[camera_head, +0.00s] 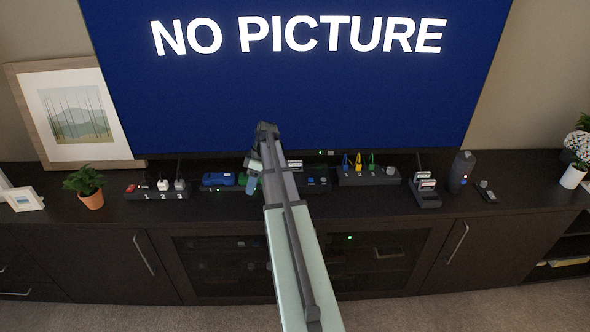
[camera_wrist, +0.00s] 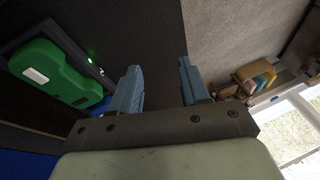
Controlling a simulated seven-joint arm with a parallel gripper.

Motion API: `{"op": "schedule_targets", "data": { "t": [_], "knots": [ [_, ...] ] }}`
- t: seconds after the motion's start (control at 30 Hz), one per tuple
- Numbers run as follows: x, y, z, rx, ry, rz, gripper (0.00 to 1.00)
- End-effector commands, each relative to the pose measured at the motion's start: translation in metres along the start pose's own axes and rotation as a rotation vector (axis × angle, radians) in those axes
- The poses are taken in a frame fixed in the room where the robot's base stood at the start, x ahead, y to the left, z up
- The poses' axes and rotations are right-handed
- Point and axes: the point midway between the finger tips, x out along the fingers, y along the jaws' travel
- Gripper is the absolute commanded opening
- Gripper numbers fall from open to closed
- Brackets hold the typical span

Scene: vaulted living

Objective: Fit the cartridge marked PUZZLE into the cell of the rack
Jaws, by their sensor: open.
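A small dark rack (camera_head: 428,200) stands on the cabinet top right of centre. Cartridges with white labels (camera_head: 426,181) sit in it; their lettering is too small to read. Another white-labelled piece (camera_head: 295,164) shows just right of my arm, at a dark console (camera_head: 314,180); I cannot tell whether it is marked PUZZLE. My gripper (camera_head: 252,180) is over the cabinet top left of centre, left of the rack and partly hidden by my arm. In the wrist view its blue-grey fingers (camera_wrist: 160,82) are apart with nothing between them.
A blue device (camera_head: 218,179) and a green one (camera_wrist: 55,72) lie in a dark holder beside my gripper. A numbered plug strip (camera_head: 158,190), a numbered cable strip (camera_head: 369,177), a dark cylinder (camera_head: 460,172) and a potted plant (camera_head: 88,187) share the top. A large screen (camera_head: 300,90) stands behind.

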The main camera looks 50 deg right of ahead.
Motion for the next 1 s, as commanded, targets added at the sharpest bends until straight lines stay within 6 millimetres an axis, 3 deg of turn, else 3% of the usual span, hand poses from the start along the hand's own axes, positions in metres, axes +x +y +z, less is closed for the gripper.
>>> {"op": "schedule_targets", "data": {
  "t": [0.03,0.13,0.3,0.4,0.57,1.0],
  "knots": [
    [-0.032,0.039,0.010,-0.020,-0.037,0.052,0.46],
    [-0.084,0.084,0.037,-0.065,-0.121,0.135,0.46],
    [-0.151,0.129,0.073,-0.115,-0.235,0.218,0.46],
    [-0.171,0.140,0.085,-0.128,-0.271,0.239,0.46],
    [-0.170,0.145,0.093,-0.136,-0.290,0.246,0.46],
    [-0.107,0.162,0.111,-0.135,-0.287,0.246,0.46]
  ]
}}
